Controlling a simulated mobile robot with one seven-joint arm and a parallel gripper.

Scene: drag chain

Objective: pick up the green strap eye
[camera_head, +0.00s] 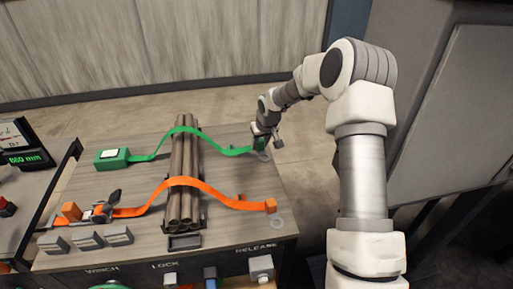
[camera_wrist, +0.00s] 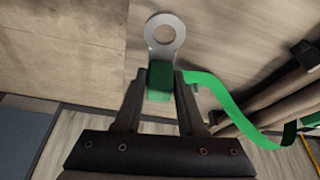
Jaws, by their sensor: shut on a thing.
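The green strap eye is a green block (camera_wrist: 160,78) with a flat metal ring plate (camera_wrist: 165,36) at its end. My gripper (camera_wrist: 160,85) is shut on the green block, with one finger on each side of it in the wrist view. The green strap (camera_wrist: 215,90) runs from the block over the pipe bundle. In the head view my gripper (camera_head: 264,138) is at the table's far right corner, with the green block (camera_head: 262,144) at its fingers and the ring (camera_head: 265,156) just below. I cannot tell whether the ring touches the table.
A bundle of brown pipes (camera_head: 185,165) lies across the table (camera_head: 110,190). The green strap's other end is at a green box (camera_head: 112,158). An orange strap (camera_head: 205,190) crosses the pipes nearer the front, ending at an orange block (camera_head: 271,206). Buttons line the front edge.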

